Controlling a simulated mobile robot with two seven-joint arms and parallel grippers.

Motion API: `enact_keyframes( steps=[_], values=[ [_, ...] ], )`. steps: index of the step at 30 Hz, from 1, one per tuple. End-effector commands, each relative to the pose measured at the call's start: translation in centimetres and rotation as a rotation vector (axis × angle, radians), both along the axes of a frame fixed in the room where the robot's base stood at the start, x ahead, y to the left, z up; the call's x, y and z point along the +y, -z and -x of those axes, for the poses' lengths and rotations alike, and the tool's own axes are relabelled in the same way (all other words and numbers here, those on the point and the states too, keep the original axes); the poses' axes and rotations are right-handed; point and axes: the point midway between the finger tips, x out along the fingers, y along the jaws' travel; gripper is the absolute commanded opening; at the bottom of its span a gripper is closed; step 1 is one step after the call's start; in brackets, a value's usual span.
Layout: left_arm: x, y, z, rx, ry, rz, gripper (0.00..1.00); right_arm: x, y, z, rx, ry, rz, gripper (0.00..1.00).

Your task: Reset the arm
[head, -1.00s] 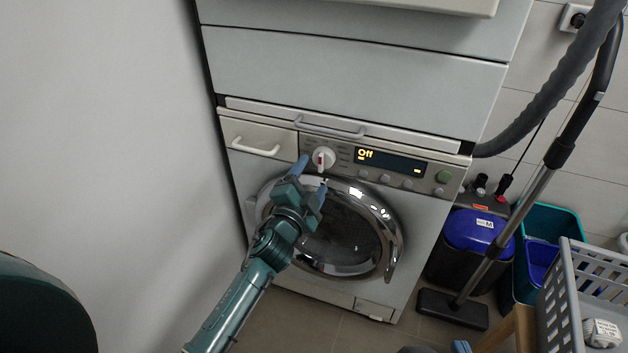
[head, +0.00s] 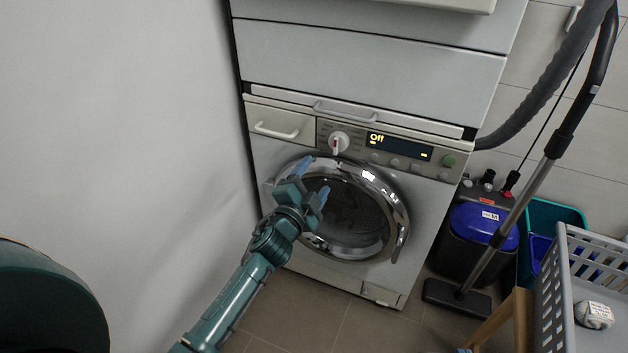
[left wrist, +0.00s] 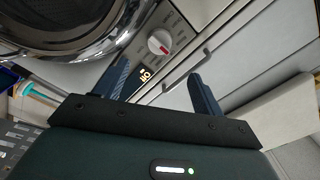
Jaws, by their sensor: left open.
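My left gripper (head: 316,181) is open and empty, in front of the upper left of the round door (head: 350,215) of the washing machine. In the left wrist view its two blue fingers (left wrist: 160,85) are spread, with nothing between them. The white dial with a red mark (head: 339,143) is above the fingertips, apart from them in the head view. The dial also shows in the left wrist view (left wrist: 160,42), beyond the fingers. The lit display (head: 399,147) reads "Off". The door looks shut. My right gripper is not in view.
A white wall (head: 130,130) runs along the left. A vacuum cleaner (head: 478,230) with its hose and tube stands right of the machine. A grey laundry basket (head: 590,290) is at the lower right. The floor (head: 310,315) before the machine is clear.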

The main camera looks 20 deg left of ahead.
Motion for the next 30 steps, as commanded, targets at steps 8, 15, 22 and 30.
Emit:
enact_keyframes(
  steps=[8, 15, 22, 30],
  values=[
    [0.0, 0.2, 0.4, 0.006, 0.001, 0.011, 0.69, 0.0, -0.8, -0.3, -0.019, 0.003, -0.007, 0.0],
    [-1.2, 3.4, 8.6, 0.133, 0.022, 0.303, 0.69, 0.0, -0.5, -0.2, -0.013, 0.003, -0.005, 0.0],
    [-3.3, 4.2, 18.3, 0.306, 0.037, 0.689, 0.69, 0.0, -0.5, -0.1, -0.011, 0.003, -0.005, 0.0],
    [-5.3, 3.0, 25.2, 0.452, 0.036, 0.984, 0.69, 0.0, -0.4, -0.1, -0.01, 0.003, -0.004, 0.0]
  ],
)
